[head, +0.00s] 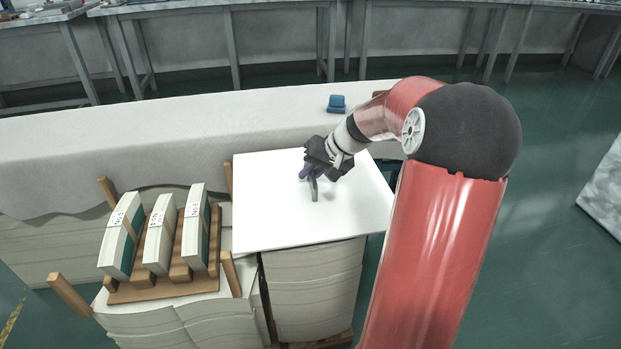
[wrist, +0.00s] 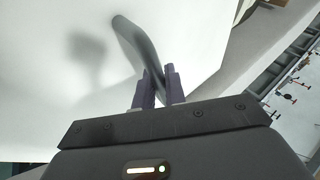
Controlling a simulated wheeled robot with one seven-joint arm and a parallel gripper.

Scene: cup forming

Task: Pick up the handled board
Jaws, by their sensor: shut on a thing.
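The handled board (head: 270,225) is a white, flat, roughly square panel on top of a stack of pale sheets. A grey handle (head: 313,188) stands up from near its middle. My gripper (head: 308,175) is over the board with its fingers at the handle. In the wrist view the purple fingers (wrist: 158,92) are shut on the grey curved handle (wrist: 135,42), one finger on each side. The white board surface (wrist: 40,60) lies behind it, with a shadow of the handle and gripper on it. I cannot tell whether the board is apart from the stack.
A wooden rack (head: 165,290) with several bundles of paper cups or sheets stands left of the board, with upright wooden posts (head: 68,296) around it. A long pale table (head: 100,140) runs behind, with a small blue object (head: 336,103) on it. Green floor (head: 540,260) is clear at right.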

